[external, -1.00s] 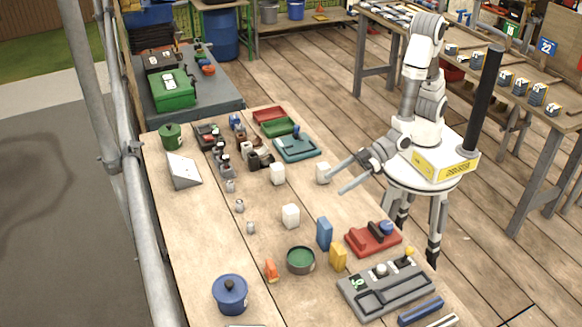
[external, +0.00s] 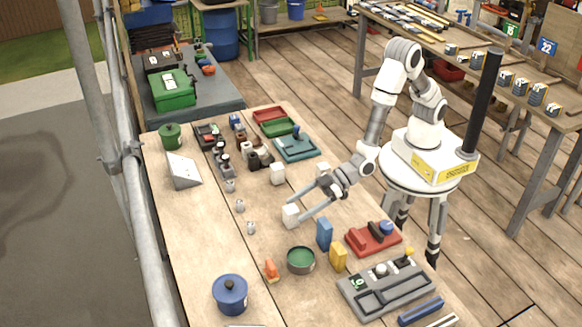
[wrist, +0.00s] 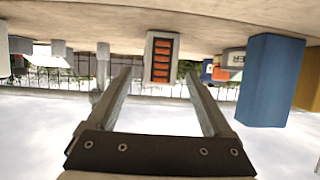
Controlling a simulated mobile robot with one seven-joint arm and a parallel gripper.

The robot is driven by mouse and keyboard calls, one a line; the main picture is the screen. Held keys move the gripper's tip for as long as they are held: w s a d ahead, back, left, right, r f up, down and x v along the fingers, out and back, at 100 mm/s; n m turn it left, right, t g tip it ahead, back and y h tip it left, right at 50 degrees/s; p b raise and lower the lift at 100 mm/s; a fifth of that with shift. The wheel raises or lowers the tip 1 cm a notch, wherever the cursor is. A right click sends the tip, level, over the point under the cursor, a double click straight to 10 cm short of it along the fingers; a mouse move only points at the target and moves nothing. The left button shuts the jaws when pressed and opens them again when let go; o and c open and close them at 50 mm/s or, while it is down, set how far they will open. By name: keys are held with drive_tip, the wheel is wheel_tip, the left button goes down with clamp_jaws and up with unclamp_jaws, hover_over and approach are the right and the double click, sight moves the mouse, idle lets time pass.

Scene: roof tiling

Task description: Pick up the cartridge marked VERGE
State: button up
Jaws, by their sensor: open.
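No VERGE marking can be read in either view, so I cannot tell which piece is that cartridge. In the external view, white blocks stand on the bench: one near the middle (external: 291,216), one farther back (external: 278,174), and one partly behind my wrist (external: 322,171). My gripper (external: 296,210) is open and low over the bench, its fingers reaching left beside the middle white block. In the wrist view, which is upside down, a pale block with a dark panel of orange bars (wrist: 162,58) shows between and beyond the open fingers (wrist: 158,76). Nothing is held.
A blue block (external: 324,234) stands close to my gripper; it is also at the right of the wrist view (wrist: 268,80). A yellow block (external: 338,256), green round tin (external: 300,260) and red tray (external: 373,239) are nearby.

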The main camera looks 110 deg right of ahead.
sight(297, 208)
drive_tip(key=shift+x, duration=1.75)
clamp_jaws()
